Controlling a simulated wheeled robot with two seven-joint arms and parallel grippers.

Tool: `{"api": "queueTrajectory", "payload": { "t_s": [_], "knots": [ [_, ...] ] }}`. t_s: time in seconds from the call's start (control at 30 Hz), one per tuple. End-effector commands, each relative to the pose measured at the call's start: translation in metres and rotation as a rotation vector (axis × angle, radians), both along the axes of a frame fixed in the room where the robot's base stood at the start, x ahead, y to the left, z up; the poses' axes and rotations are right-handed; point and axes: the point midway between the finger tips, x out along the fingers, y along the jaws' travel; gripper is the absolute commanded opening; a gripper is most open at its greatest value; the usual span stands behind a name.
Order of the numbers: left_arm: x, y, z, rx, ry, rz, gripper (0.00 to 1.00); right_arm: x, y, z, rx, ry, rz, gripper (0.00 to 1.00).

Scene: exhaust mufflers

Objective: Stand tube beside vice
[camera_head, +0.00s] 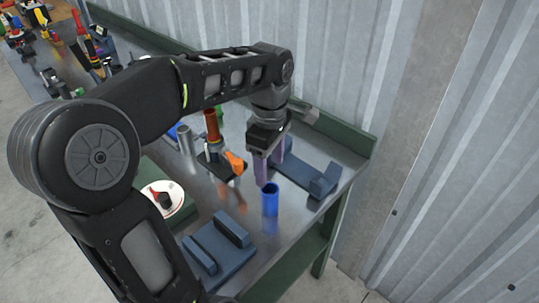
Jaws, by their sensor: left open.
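A short blue tube (270,203) stands upright on the metal bench top (290,222) near its right end, with its open end up. My left gripper (268,172) has purple fingers that point down, just above and behind the tube. The fingers are open, and nothing shows between them. A dark device with an orange part (235,163), which may be the vice, sits left of the gripper. I cannot tell for sure which item is the vice. My right gripper is not in view.
Blue-grey fixtures lie at the front (218,250) and at the back right (305,178). A brown tube (212,126) and a grey cylinder (185,139) stand behind my arm. A round white dial (176,204) is at left. A corrugated wall (340,70) closes the back.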

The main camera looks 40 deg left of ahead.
Motion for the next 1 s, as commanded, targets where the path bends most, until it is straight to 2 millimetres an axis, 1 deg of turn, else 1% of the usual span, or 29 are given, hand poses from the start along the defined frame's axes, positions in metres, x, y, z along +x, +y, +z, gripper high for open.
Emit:
{"api": "queueTrajectory", "payload": {
  "t_s": [0.03, 0.1, 0.27, 1.0],
  "knots": [
    [0.001, 0.0, 0.009, 0.001, -0.004, 0.0, 0.62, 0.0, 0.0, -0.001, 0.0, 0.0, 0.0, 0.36],
    [0.001, 0.0, 0.019, 0.001, -0.003, 0.0, 0.62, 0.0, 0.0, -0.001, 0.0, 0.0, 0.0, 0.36],
    [0.0, 0.0, 0.031, -0.001, 0.0, -0.001, 0.62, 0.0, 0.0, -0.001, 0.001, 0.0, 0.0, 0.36],
    [0.0, 0.0, 0.032, 0.0, 0.0, -0.002, 0.62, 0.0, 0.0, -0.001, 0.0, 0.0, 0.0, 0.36]
  ]
}}
